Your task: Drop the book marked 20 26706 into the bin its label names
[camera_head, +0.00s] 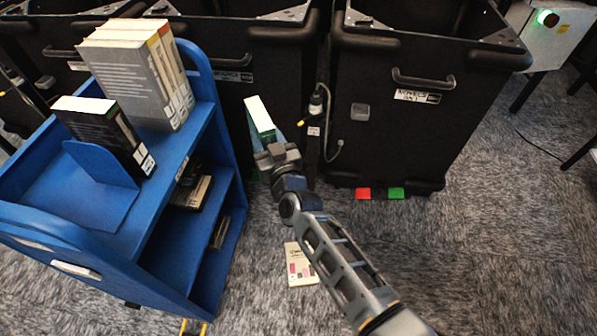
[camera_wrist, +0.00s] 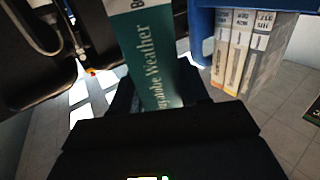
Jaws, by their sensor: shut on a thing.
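My gripper (camera_head: 274,155) is shut on a teal book (camera_head: 260,118) with white page edges, held upright in front of the black bins. One black bin (camera_head: 355,135) stands right of the book, with a small white label (camera_head: 417,96). Another black bin (camera_head: 232,110) stands behind the book and carries a label too. Both labels are too small to read surely.
A blue cart (camera_head: 195,215) at left holds several upright grey books (camera_head: 145,85) and a dark book (camera_head: 95,125). A pale book (camera_head: 300,265) lies on the carpet. A red pad (camera_head: 363,193) and green pad (camera_head: 396,193) sit at the right bin's foot.

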